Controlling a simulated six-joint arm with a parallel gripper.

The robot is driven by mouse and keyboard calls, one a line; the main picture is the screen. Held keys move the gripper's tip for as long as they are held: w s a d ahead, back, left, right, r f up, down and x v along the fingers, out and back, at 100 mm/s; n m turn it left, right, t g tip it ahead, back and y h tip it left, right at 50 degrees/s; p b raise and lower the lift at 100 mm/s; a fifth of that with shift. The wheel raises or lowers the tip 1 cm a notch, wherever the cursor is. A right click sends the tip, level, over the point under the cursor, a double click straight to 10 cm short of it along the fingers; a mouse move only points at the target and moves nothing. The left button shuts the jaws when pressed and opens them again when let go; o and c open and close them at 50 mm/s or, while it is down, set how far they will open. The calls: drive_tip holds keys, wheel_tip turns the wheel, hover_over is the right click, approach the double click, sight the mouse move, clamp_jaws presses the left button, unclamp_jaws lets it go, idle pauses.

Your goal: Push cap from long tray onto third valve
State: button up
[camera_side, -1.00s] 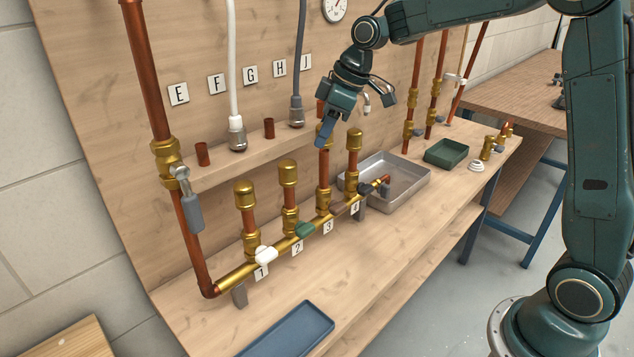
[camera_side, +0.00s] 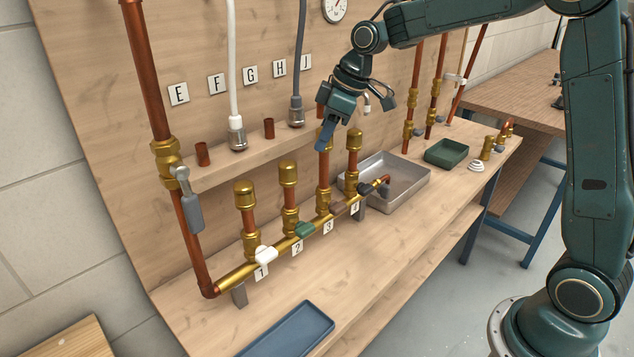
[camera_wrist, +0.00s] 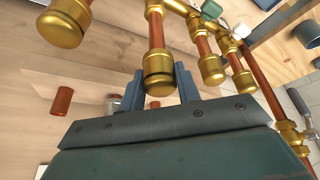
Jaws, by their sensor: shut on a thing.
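My gripper (camera_side: 324,136) is above the third valve (camera_side: 324,200), the one with a brown handle and tag 3. In the wrist view my gripper's two fingers (camera_wrist: 159,88) are closed on either side of a brass cap (camera_wrist: 158,82), which sits in line with the top of the third copper stub (camera_wrist: 155,30). How far the cap is seated on the stub cannot be told. In the side view the fingers mostly hide this cap. The long blue tray (camera_side: 318,313) at the front of the bench shows no cap in its visible part.
Neighbouring stubs carry brass caps: first (camera_side: 244,188), second (camera_side: 288,173) and fourth (camera_side: 354,139). A shelf with short copper pieces (camera_side: 202,154) and hanging hoses (camera_side: 236,130) runs behind. A grey metal tray (camera_side: 410,190) and green tray (camera_side: 446,152) stand at right.

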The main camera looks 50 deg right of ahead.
sight(325, 149)
drive_tip(key=shift+f, duration=2)
idle(0.4)
drive_tip(key=o, duration=1.1)
drive_tip(key=shift+r, duration=0.1)
drive_tip(key=v, duration=1.3)
drive_tip(key=shift+s+r, duration=0.1)
drive_tip(key=shift+r, duration=0.2)
drive_tip(key=shift+r, duration=0.1)
drive_tip(key=shift+r, duration=2.9)
